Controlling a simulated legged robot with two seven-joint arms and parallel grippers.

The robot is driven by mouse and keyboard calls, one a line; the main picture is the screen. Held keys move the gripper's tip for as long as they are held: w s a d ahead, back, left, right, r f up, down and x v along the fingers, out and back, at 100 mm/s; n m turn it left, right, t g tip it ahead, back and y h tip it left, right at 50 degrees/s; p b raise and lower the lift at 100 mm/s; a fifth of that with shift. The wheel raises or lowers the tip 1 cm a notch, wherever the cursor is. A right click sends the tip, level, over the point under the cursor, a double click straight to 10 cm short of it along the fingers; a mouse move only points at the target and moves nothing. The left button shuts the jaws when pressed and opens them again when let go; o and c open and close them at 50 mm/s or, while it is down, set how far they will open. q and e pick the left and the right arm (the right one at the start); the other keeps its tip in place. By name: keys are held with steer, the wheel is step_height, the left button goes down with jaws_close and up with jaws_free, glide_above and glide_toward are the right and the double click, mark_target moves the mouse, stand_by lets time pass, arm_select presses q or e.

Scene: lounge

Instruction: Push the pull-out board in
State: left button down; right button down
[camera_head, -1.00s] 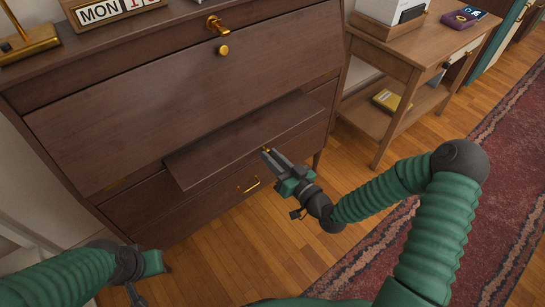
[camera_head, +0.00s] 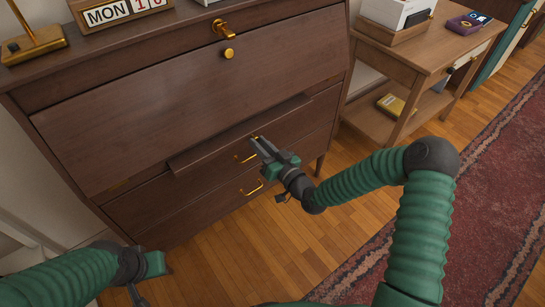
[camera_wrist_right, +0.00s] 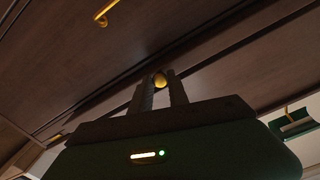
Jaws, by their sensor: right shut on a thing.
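The dark wooden pull-out board (camera_head: 212,146) sticks out a short way from the desk (camera_head: 150,100), under its slanted front. My right gripper (camera_head: 257,143) is at the board's front edge, shut on a small brass knob. In the right wrist view, the round knob (camera_wrist_right: 160,80) sits between my two fingertips. My left gripper (camera_head: 146,275) is low at the left, away from the board; its fingers are too unclear to tell their state.
Drawers with brass handles (camera_head: 252,187) lie below the board. A small side table (camera_head: 400,52) with boxes stands to the right. A brass lamp base (camera_head: 32,45) and a calendar block (camera_head: 118,12) are on the desk top. A red rug (camera_head: 470,200) covers the floor at right.

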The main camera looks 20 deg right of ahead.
mark_target(250, 134)
steer(key=x, duration=0.5)
steer(key=shift+w+f+b, duration=0.1)
steer(key=shift+f+b, duration=0.05)
steer(key=shift+b, duration=0.15)
steer(key=shift+w, duration=0.1)
steer(key=shift+d, duration=0.1)
steer(key=c, duration=1.6)
jaws_free()
steer(key=o, duration=0.3)
steer(key=shift+w, duration=0.2)
steer(key=shift+o, duration=0.2)
steer(key=shift+s, duration=0.1)
steer(key=shift+s, duration=0.1)
